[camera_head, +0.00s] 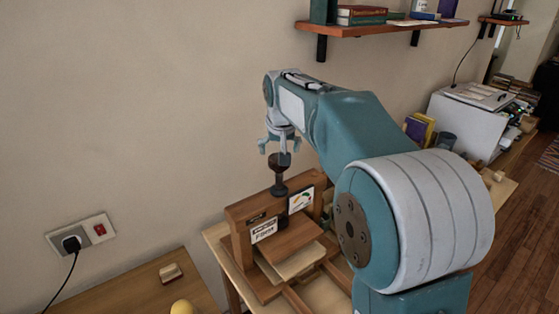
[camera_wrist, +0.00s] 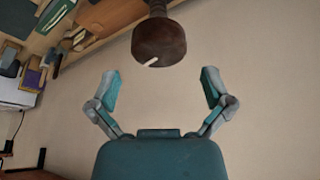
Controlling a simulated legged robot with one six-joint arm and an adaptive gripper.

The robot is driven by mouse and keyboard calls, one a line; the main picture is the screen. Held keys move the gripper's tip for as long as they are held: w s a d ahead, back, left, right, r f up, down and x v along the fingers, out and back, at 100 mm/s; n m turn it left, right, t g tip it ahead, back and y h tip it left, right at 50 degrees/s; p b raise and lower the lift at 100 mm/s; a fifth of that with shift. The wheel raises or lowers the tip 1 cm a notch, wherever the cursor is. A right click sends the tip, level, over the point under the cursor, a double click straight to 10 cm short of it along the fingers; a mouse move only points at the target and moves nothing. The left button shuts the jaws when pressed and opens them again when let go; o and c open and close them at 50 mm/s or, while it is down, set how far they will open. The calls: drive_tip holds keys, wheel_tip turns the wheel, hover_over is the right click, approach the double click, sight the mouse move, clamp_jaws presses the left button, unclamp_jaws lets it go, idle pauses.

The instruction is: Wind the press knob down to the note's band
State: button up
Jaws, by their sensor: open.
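The wooden press (camera_head: 242,240) stands on a small table in the head view. Its dark knob (camera_head: 279,161) tops a vertical screw above the crossbeam. In the wrist view the round brown knob (camera_wrist: 160,42) shows a pale pointer mark near its rim. A white card with a coloured arc dial (camera_head: 300,199) and a label that seems to read FIRM (camera_head: 264,232) are on the press front; the dial is too small to read. My gripper (camera_head: 277,146) is just above the knob. Its fingers (camera_wrist: 160,76) are spread wide, apart from the knob, with nothing between them.
A wall shelf with books (camera_head: 380,28) is above and behind my arm. A white machine (camera_head: 468,122) and books stand at right. A desk at lower left holds a small wooden block (camera_head: 171,272) and a yellow object (camera_head: 182,307). A plugged socket (camera_head: 81,236) is on the wall.

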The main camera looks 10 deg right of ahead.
drive_tip(key=x, duration=0.4)
drive_tip(key=shift+w+f, duration=0.1)
drive_tip(key=shift+f, duration=0.1)
drive_tip(key=c, duration=0.9)
drive_tip(key=shift+m, duration=0.4)
drive_tip(key=shift+c, duration=0.2)
drive_tip(key=m+g+h, duration=0.1)
drive_tip(key=m+h, duration=0.1)
drive_tip(key=m, duration=0.3)
drive_tip(key=m+h, duration=0.1)
drive_tip(key=m, duration=0.2)
drive_tip(key=shift+m+g, duration=0.3)
drive_tip(key=shift+r+m+g+h, duration=0.2)
drive_tip(key=shift+m+g+h, duration=0.15)
drive_tip(key=shift+m, duration=0.75)
